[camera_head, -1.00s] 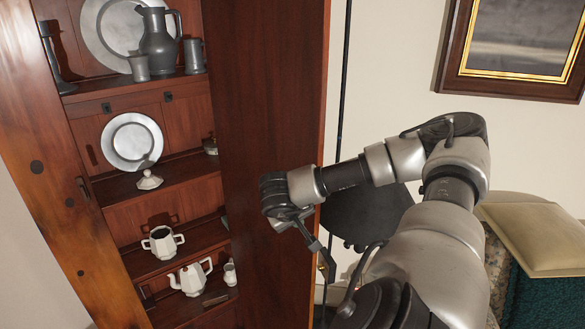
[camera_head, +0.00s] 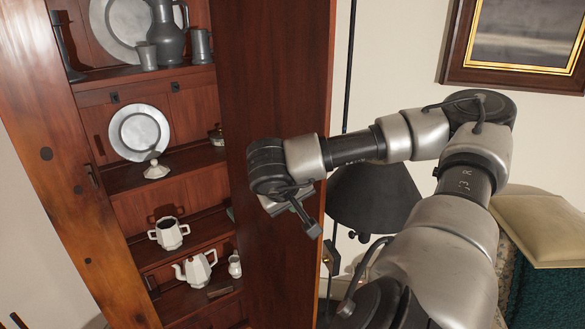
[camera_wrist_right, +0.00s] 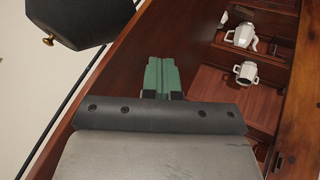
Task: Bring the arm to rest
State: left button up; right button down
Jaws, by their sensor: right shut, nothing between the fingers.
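My right arm (camera_head: 440,215) reaches in from the lower right and bends back at the elbow toward the cabinet. My right gripper (camera_head: 306,222) hangs off the wrist in front of the cabinet's side panel, pointing down and right. In the right wrist view its green fingers (camera_wrist_right: 163,76) are together with nothing between them. It is apart from the crockery on the shelves. My left gripper is not recognisable in any view.
The open cabinet (camera_head: 275,80) holds a pewter jug (camera_head: 167,35), a plate (camera_head: 140,132), a white lid (camera_head: 157,168), a white sugar bowl (camera_head: 169,233) and a teapot (camera_head: 196,269). A black lampshade (camera_head: 375,197) stands close behind my forearm. A cushion (camera_head: 545,225) lies at right.

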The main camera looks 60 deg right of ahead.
jog(key=w+a+f+m+t+y, duration=0.3)
jog(key=w+a+f+m+y, duration=1.15)
jog(key=f, duration=0.25)
jog(key=w+f+m+t, duration=0.4)
jog(key=f+m+t, duration=0.3)
jog(key=f+m, duration=0.9)
jog(key=s+f+m+g+h, duration=0.1)
jog(key=s+f+m+h, duration=0.2)
jog(key=s+f+m, duration=0.55)
jog(key=s+f+m+h, duration=0.3)
jog(key=s+f+m, duration=0.2)
jog(key=f+m, duration=0.6)
pick_arm(q)
jog(key=shift+w+f, duration=0.1)
jog(key=shift+f, duration=0.05)
pick_arm(e)
jog(key=s+a+f+m+g, duration=0.3)
jog(key=s+a+f+m, duration=0.1)
jog(key=s, duration=0.5)
jog(key=s+a+f+m+g, duration=0.3)
jog(key=s+f, duration=0.3)
jog(key=s, duration=0.4)
jog(key=s+a+f+m+g+h, duration=0.1)
jog(key=s+a+f+m, duration=0.3)
jog(key=s, duration=0.5)
jog(key=shift+s+a+f+m+g, duration=0.3)
jog(key=shift+a+f+m+g, duration=0.15)
jog(key=shift+a+g, duration=0.55)
